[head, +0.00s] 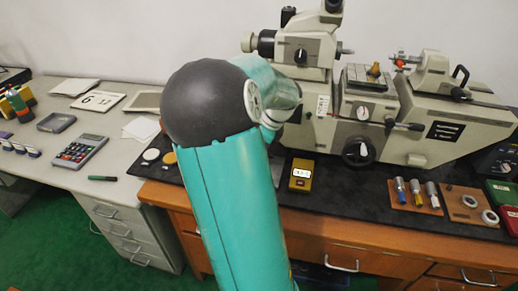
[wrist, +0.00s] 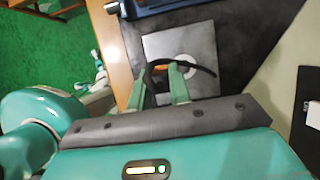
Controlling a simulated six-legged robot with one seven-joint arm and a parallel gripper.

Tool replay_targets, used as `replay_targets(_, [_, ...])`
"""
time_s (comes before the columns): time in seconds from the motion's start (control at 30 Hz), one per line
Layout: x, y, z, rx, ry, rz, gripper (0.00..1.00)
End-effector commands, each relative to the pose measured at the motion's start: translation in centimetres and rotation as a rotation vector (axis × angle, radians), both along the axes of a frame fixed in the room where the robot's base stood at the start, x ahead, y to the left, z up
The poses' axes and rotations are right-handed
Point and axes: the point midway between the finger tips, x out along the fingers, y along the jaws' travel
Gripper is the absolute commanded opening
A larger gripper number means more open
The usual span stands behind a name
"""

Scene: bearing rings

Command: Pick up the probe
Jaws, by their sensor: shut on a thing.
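The probe (wrist: 198,67) looks like a thin, dark, curved piece in the wrist view, with one end sticking out to the right. My gripper (wrist: 159,76) has its two green fingers on either side of the dark piece and is shut on it. A grey square plate (wrist: 205,45) with a pale round spot lies beyond the fingers; I cannot tell whether the probe touches it. In the head view my teal arm hides the gripper and the probe.
In the head view a large beige measuring machine (head: 430,115) stands on the black mat (head: 345,185). A yellow box (head: 301,175) and a brown block with small cylinders (head: 415,196) are in front of it. A calculator (head: 81,150) lies on the left desk.

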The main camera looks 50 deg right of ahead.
Motion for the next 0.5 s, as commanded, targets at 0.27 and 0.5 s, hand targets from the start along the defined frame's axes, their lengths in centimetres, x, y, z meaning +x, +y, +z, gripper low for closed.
replay_targets(0.27, [-0.8, 2.4, 2.1, 0.001, -0.004, 0.002, 0.00])
replay_targets(0.5, [-1.6, 4.4, 3.1, 0.001, -0.004, 0.002, 0.00])
